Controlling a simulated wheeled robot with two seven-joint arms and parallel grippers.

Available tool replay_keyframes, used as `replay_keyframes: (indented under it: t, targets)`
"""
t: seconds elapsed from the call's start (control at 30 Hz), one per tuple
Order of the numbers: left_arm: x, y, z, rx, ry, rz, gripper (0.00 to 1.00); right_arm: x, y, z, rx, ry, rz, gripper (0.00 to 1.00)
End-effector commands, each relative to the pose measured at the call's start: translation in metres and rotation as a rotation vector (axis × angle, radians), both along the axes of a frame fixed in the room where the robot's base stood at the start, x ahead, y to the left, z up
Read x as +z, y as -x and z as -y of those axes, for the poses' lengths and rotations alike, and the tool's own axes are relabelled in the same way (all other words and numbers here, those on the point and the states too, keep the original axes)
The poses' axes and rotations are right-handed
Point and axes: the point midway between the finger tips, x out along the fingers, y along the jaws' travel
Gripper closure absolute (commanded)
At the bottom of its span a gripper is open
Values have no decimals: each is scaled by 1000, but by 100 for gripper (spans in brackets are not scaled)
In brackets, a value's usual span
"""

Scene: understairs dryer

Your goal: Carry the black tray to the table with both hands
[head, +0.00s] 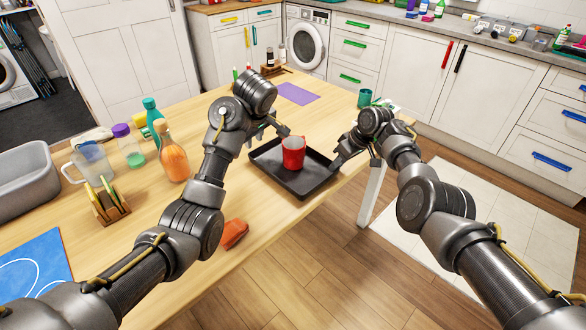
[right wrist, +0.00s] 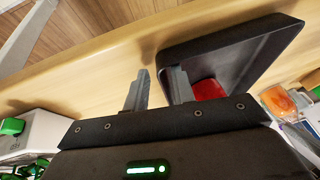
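The black tray (head: 273,176) lies on the wooden table near its right edge, with a red mug (head: 292,154) standing in it. In the right wrist view the tray (right wrist: 228,50) shows ahead of the fingers, with part of the red mug (right wrist: 208,89). My left gripper (head: 270,132) is above the tray's far left side, its fingers apart; I cannot tell whether they touch the rim. My right gripper (head: 341,163) is at the tray's right side.
An orange-red object (head: 234,233) lies on the table in front of the tray. An orange bottle (head: 171,152), a pitcher (head: 92,163) and a napkin holder (head: 108,200) stand to the left. A purple mat (head: 297,94) and a green cup (head: 365,98) are behind. Floor is open at right.

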Motion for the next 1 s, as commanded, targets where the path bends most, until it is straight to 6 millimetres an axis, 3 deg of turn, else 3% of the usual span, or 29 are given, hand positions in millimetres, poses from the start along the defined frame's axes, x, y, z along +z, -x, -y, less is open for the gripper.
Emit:
replay_keyframes:
  t: [0.27,0.7,1.0]
  targets:
    - [4,2,1,0,0,0,75,5,0,1,1,-2,3,75]
    - [3,1,1,0,0,0,75,62,8,26,0,-2,2,75]
    - [3,1,1,0,0,0,75,68,10,30,0,0,0,75]
